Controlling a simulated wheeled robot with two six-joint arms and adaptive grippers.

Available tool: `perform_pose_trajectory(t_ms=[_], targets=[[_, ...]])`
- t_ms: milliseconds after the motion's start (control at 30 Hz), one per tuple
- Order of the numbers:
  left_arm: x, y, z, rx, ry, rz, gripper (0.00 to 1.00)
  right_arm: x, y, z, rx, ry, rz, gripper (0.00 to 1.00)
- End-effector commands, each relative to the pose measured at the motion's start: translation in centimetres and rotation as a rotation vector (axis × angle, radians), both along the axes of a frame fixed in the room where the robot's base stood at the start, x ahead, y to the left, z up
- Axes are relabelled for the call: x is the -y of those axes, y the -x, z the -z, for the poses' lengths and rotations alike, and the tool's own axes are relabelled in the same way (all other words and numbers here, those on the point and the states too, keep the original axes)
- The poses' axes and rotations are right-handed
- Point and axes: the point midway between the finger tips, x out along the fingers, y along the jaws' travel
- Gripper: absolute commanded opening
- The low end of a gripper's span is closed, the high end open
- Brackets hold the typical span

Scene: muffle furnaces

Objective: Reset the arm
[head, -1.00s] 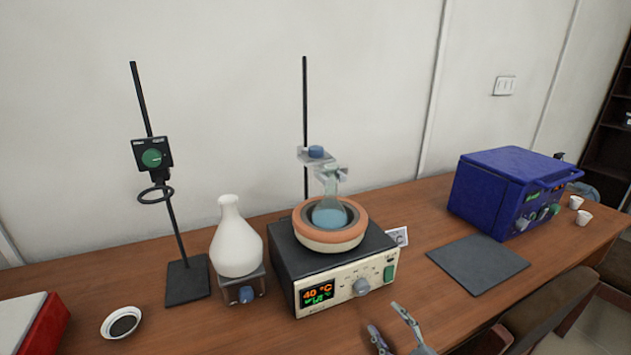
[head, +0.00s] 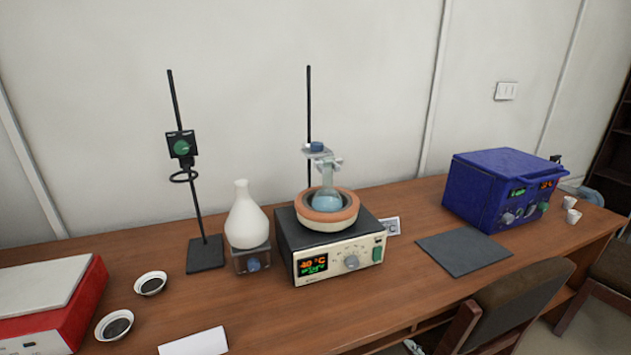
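A small grey tip (head: 412,346) at the bottom edge, right of centre, appears to be part of my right gripper. The rest of it is cut off by the frame, so its opening cannot be told. My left gripper is not in view. No held object shows. A glass flask with blue liquid (head: 328,201) sits in the orange-rimmed heating bowl (head: 347,212) on the heater unit (head: 330,258), whose display reads 40 °C. A clamp (head: 318,150) on a black rod is at the flask's neck.
A white flask (head: 246,218), ring stand (head: 206,254), two dishes (head: 150,284) (head: 114,325) and a red-based device (head: 85,305) stand left. A blue furnace (head: 500,190) and dark mat (head: 464,250) are right. Chairs (head: 520,305) stand at the front edge.

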Motion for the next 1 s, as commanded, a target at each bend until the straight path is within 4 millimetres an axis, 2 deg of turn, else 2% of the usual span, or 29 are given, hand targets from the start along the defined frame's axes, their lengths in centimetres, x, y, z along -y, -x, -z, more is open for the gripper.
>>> perform_pose_trajectory(t_ms=[167, 267, 333, 367, 400, 467, 500, 567, 600, 700, 800, 900, 1000], targets=[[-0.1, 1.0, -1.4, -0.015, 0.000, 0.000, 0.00, 1.8, 2.1, 6.7, -0.110, 0.270, -0.034, 0.61], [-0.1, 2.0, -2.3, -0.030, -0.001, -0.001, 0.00, 3.0, 4.6, 11.5, -0.195, 0.468, -0.092, 0.61], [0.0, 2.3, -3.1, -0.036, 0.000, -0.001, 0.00, 3.9, 7.3, 15.4, -0.273, 0.635, -0.168, 0.61], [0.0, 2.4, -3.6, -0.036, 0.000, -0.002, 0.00, 4.3, 8.9, 17.3, -0.310, 0.716, -0.214, 0.61], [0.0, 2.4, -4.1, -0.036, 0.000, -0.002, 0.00, 4.8, 11.3, 19.7, -0.361, 0.827, -0.289, 0.61], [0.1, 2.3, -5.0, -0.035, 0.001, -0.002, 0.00, 5.3, 15.4, 23.2, -0.435, 0.989, -0.427, 0.61], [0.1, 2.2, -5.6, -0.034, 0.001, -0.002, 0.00, 5.7, 18.3, 25.2, -0.479, 1.087, -0.532, 0.61], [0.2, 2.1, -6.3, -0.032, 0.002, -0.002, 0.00, 5.9, 22.8, 27.6, -0.530, 1.218, -0.703, 0.61], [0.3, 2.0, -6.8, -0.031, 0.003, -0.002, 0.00, 6.0, 25.8, 28.9, -0.555, 1.290, -0.822, 0.61], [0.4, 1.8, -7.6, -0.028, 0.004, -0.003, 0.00, 5.9, 32.2, 30.9, -0.579, 1.419, -1.094, 0.61], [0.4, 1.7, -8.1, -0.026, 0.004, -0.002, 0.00, 5.8, 36.6, 31.9, -0.574, 1.487, -1.296, 0.61], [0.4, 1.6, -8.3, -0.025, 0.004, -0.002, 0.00, 5.7, 38.9, 32.2, -0.562, 1.515, -1.402, 0.61], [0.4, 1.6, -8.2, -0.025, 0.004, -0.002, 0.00, 5.6, 39.4, 32.4, -0.556, 1.523, -1.432, 0.61]])
